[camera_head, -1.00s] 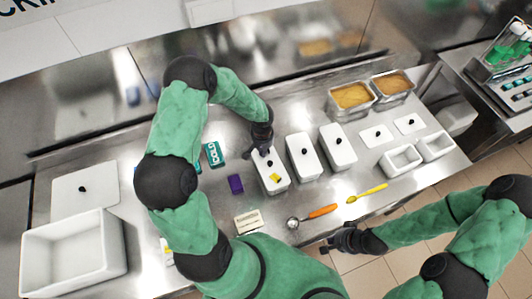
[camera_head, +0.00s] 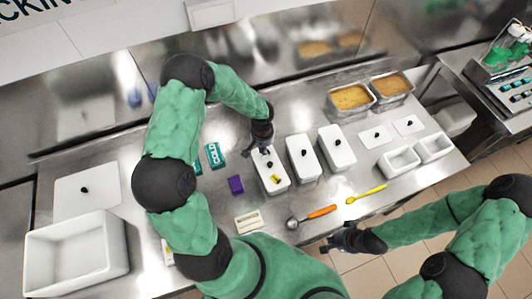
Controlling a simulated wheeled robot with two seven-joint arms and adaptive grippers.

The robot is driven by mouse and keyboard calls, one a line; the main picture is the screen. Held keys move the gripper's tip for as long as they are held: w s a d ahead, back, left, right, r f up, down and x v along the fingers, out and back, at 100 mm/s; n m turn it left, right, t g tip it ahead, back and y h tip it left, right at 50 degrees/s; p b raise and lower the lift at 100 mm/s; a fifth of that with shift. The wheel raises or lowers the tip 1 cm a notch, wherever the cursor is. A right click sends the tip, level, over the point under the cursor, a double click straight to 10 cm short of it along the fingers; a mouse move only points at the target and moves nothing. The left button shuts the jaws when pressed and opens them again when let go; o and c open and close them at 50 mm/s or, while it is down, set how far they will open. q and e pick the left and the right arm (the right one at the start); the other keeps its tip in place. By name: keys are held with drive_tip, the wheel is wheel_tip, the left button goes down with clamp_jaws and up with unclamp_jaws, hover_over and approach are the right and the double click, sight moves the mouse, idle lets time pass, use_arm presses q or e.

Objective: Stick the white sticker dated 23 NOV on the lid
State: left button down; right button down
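Three lidded white containers stand in a row at mid-counter: the left one (camera_head: 273,184), the middle one (camera_head: 303,167) and the right one (camera_head: 337,155). A small yellow patch (camera_head: 275,179) lies on the left container's lid. A pale label-like block (camera_head: 248,221) lies in front of it; its print is too small to read. I cannot pick out a white sticker dated 23 NOV. My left gripper (camera_head: 263,149) is over the back end of the left container's lid; its fingers are too small to judge. My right gripper (camera_head: 328,244) hangs at the counter's front edge, apparently empty.
A purple block (camera_head: 236,184) and a teal box (camera_head: 214,156) lie left of the containers. An orange-handled scoop (camera_head: 315,214) and yellow spoon (camera_head: 366,194) lie in front. Filled metal pans (camera_head: 352,98) stand behind. Small white tubs (camera_head: 401,162) are right; a large tub (camera_head: 73,259) is left.

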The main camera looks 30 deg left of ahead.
use_arm(q)
drive_tip(key=shift+r+p, duration=1)
drive_tip(key=shift+r, duration=1.1)
